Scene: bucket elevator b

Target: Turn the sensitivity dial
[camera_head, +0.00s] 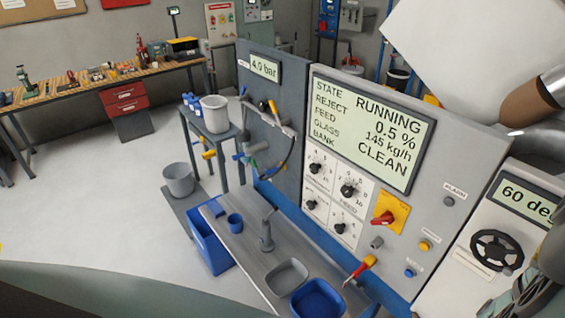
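The grey control panel (440,165) stands at centre right, with a screen (372,130) reading RUNNING, 0.5 %, 145 kg/h, CLEAN. Below the screen are several black dials on white plates: upper left (316,168), upper right (348,190), lower left (311,204) and lower right (340,228). Their small labels are mostly too blurred to read, so I cannot tell which is the sensitivity dial. No gripper fingers are recognisable in this view. Nothing is seen touching the dials.
A red rotary switch (383,217) on a yellow plate sits right of the dials. A red-handled valve (360,267) sticks out below. A black handwheel (497,250) is at right. A steel bench (235,240) with blue and grey tubs runs below the panel. Open floor lies left.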

